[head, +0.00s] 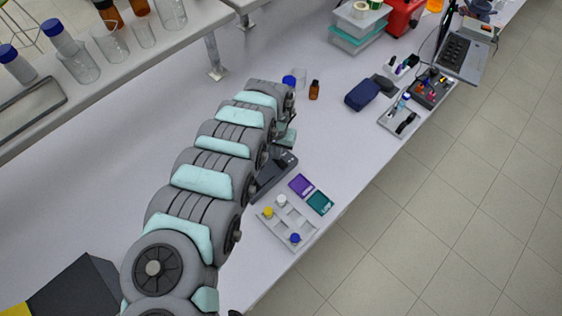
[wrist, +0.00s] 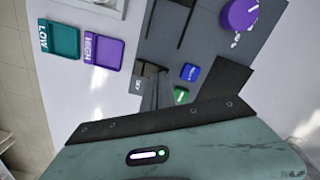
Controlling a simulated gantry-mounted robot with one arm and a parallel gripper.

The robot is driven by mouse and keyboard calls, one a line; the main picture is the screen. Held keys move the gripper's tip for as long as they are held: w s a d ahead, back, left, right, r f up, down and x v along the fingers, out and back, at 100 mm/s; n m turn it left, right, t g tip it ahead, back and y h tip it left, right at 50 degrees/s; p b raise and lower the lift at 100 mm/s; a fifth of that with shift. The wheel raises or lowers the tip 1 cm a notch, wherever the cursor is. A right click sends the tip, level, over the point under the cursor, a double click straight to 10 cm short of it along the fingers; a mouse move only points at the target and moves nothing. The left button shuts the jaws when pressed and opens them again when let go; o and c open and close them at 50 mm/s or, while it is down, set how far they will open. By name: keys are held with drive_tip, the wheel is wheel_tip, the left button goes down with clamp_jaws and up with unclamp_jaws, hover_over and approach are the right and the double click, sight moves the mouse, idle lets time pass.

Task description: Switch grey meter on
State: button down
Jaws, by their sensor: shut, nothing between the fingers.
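The grey meter (head: 275,176) lies on the bench under the end of my arm, partly hidden by it in the head view. In the wrist view the meter (wrist: 205,45) shows a dark grey face with a purple knob (wrist: 240,15), a blue button (wrist: 189,72) and a green button (wrist: 181,95). A small label beside the buttons is hard to read. My gripper (wrist: 165,124) is shut and empty, over the meter's near side close to the green button. I cannot tell whether it touches the meter. In the head view my gripper (head: 286,138) is mostly hidden.
Purple (head: 301,185) and teal (head: 320,202) trays lie right of the meter; the wrist view reads HIGH and LOW on them. A pale tray (head: 270,226) with yellow, white and blue-capped items is nearer. A brown bottle (head: 314,90) and blue case (head: 362,95) stand farther back.

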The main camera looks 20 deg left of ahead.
drive_tip(key=shift+f, duration=0.55)
drive_tip(key=shift+r, duration=0.1)
wheel_tip(320, 180, up, 7)
drive_tip(key=p, duration=0.6)
idle(0.7)
